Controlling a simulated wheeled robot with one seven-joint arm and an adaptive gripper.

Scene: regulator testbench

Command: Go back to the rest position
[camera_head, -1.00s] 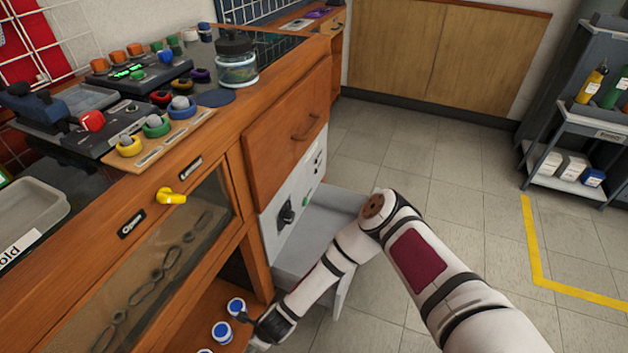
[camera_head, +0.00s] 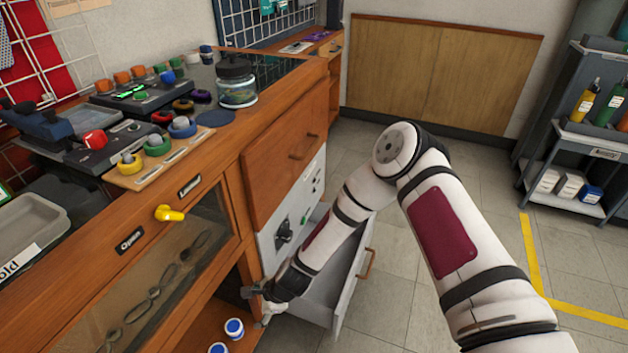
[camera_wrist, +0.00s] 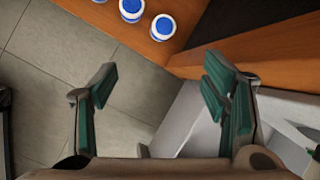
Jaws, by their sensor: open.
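My gripper (camera_head: 262,302) is beside the front of the wooden bench (camera_head: 150,225), near the lower shelf and the open grey drawer (camera_head: 325,290). In the wrist view my gripper (camera_wrist: 155,90) shows two green-padded fingers spread wide with nothing between them. Several white jars with blue lids stand on the lower shelf, one of them (camera_head: 234,328) just below the gripper. A jar (camera_wrist: 163,27) also shows beyond the fingers in the wrist view, apart from them.
The drawer stands pulled out under my forearm. A yellow knob (camera_head: 170,214) sticks out of the bench front by the Open label. A grey shelf cart (camera_head: 575,135) stands at the right, beside yellow floor tape (camera_head: 533,255). The tiled floor between is clear.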

